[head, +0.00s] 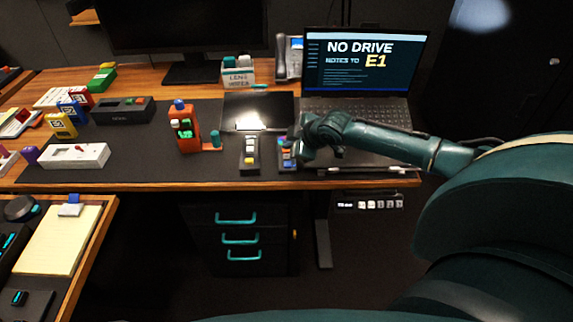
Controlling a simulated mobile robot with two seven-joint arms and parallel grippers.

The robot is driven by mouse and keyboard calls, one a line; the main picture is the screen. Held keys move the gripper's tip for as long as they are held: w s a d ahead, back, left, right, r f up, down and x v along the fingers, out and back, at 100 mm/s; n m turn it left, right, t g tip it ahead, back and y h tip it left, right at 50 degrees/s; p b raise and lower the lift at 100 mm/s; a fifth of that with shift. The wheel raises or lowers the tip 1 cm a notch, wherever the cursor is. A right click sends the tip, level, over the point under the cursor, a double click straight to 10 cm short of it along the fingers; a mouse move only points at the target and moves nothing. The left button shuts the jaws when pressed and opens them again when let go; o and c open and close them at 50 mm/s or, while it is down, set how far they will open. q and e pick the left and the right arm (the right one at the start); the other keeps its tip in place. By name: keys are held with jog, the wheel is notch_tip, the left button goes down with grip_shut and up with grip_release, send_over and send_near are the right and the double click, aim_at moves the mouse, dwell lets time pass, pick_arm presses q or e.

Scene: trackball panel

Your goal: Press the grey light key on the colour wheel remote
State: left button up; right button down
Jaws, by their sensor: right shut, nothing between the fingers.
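A small dark remote with blue, purple and red patches (285,153) lies near the front edge of the desk and looks like the colour wheel remote. My right gripper (297,152) is shut and empty, right at this remote's right side, and covers part of it. I cannot tell whether the gripper touches it. The grey light key cannot be made out. A second dark remote with yellow and pale keys (249,155) lies just to the left. My left gripper is not in view.
An open laptop (362,70) stands behind my right arm. A dark tablet (258,112) lies behind the remotes. An orange holder (185,128) stands to the left, and a white device (75,156) lies further left. The mat (150,172) is bare along its front.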

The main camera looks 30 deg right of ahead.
jog(key=shift+f, duration=0.7)
jog(key=shift+f, duration=0.15)
dwell(1.5)
jog(key=shift+f, duration=0.3)
jog(key=shift+f, duration=0.45)
dwell(0.7)
jog(key=shift+r+p, duration=0.7)
jog(key=shift+r, duration=0.15)
notch_tip(320, 180, up, 5)
jog(key=p, duration=0.5)
jog(key=shift+r, duration=0.1)
